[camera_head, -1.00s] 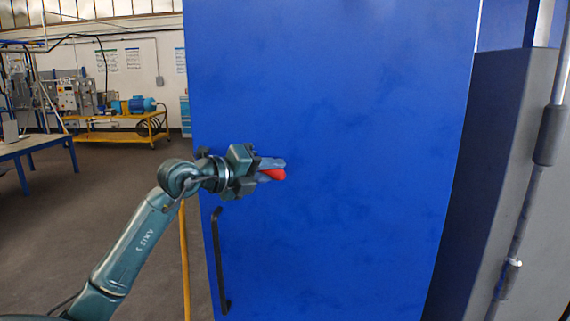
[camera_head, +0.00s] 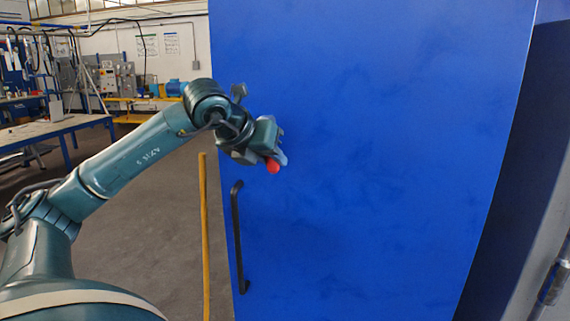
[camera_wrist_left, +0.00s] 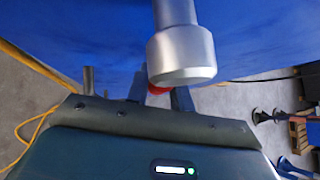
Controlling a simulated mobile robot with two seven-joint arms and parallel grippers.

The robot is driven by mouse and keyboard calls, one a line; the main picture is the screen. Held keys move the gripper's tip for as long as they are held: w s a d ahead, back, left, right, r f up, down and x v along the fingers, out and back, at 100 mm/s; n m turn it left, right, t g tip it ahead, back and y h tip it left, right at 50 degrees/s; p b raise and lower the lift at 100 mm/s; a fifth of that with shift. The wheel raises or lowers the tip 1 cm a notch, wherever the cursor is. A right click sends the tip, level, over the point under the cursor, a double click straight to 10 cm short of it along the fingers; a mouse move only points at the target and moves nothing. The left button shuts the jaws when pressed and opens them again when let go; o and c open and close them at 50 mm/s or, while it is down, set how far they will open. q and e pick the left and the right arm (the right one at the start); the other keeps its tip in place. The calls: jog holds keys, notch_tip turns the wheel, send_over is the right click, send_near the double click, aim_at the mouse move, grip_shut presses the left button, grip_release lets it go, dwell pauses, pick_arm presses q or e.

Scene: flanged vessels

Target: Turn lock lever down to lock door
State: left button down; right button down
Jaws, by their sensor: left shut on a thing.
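The blue door (camera_head: 380,150) fills the middle and right of the head view. The lock lever's red end (camera_head: 273,166) shows near the door's left edge, just below my left gripper (camera_head: 270,150). My left gripper is shut on the lever, and its fingers point down and to the right. The gripper hides most of the lever. In the left wrist view a grey metal cylinder (camera_wrist_left: 182,55) stands in front of the fingers, and a bit of the red end (camera_wrist_left: 157,89) shows beside it. My right gripper is not in view.
A black vertical door handle (camera_head: 238,240) is below the lever. A yellow post (camera_head: 204,240) stands just left of the door. A table (camera_head: 50,130) and a yellow cart (camera_head: 125,108) are further back left. The floor between is clear.

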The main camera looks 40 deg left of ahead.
pick_arm(q)
jog(key=shift+s+a+m+g+y, duration=0.2)
jog(key=shift+a+m+g+y, duration=0.1)
jog(key=shift+y, duration=0.2)
jog(key=shift+s+a, duration=0.1)
jog(key=shift+a, duration=0.1)
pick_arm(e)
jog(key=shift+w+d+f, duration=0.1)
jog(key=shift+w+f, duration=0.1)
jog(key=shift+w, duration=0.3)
pick_arm(q)
jog(key=shift+g+y, duration=0.3)
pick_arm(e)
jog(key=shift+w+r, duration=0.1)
pick_arm(q)
jog(key=c, duration=1.2)
grip_release()
jog(key=shift+a, duration=0.1)
jog(key=shift+s, duration=0.1)
jog(key=b+v, duration=0.2)
jog(key=v, duration=1.1)
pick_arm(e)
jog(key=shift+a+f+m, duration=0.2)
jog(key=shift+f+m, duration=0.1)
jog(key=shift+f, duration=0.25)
